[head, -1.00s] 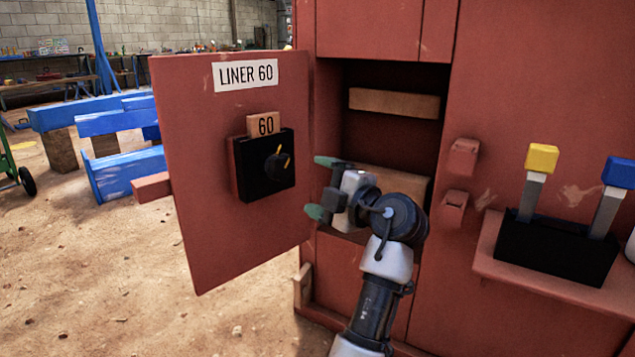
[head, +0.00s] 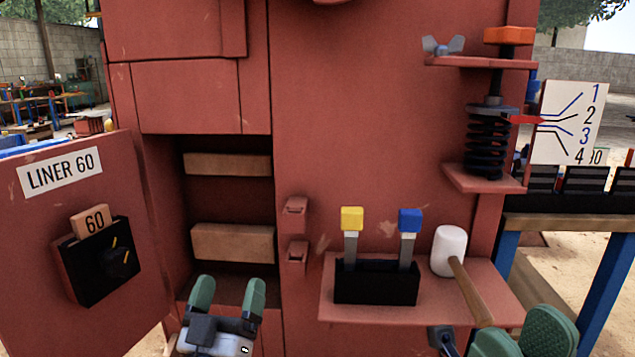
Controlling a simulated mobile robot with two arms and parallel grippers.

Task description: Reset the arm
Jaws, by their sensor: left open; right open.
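My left gripper (head: 228,292) is open and empty, green fingertips pointing up, in front of the lower part of the open cabinet in the red machine. My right gripper (head: 522,338) is open at the bottom right, in front of the shelf's right end; its lower part is cut off by the frame edge. Its arm is mostly out of view.
The cabinet holds two wooden blocks, upper (head: 227,164) and lower (head: 232,243). A shelf (head: 340,314) bears a black holder (head: 375,283) with yellow and blue levers, and a white-headed mallet (head: 448,252). A spring assembly (head: 487,145) and numbered sign (head: 570,125) stand at right.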

